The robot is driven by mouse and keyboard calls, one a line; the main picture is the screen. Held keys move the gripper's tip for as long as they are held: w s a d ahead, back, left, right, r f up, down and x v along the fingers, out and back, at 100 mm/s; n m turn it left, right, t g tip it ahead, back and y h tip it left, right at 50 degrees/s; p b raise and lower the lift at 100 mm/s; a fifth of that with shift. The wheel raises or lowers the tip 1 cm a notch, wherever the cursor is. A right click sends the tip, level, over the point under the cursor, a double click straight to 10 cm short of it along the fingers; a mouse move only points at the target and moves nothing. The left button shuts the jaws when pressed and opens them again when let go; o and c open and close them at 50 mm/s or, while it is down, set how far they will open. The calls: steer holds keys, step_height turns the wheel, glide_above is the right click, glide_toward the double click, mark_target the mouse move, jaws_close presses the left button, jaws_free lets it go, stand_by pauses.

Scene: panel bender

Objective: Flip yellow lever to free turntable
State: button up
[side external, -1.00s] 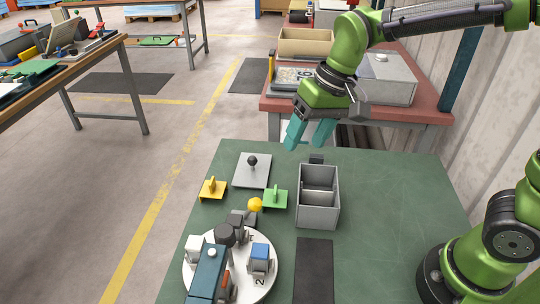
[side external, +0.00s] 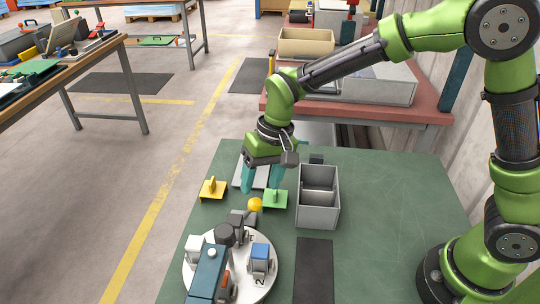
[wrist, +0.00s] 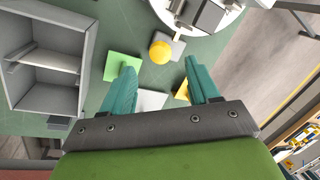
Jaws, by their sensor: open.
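The yellow ball knob (side external: 255,204) of the lever stands at the back edge of the white turntable (side external: 266,286), beside a dark grey block (side external: 238,217). In the wrist view the yellow knob (wrist: 160,52) shows ahead of the fingers, with the turntable (wrist: 219,24) beyond it. My gripper (side external: 262,186) is open with its teal fingers pointing down, above and behind the knob and apart from it. In the wrist view my gripper (wrist: 161,76) has nothing between its fingertips. The lever's arm below the knob is hard to make out.
A green bracket (side external: 275,199) stands just right of the knob, a yellow bracket (side external: 213,190) to its left. A grey plate (side external: 241,180) lies partly hidden behind my gripper. A grey divided bin (side external: 318,205) stands right. The green tabletop is clear further right.

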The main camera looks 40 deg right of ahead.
mark_target(256, 199)
steer(key=x, duration=0.5)
steer(key=shift+a+f, duration=0.1)
steer(key=shift+f, duration=0.25)
jaws_close()
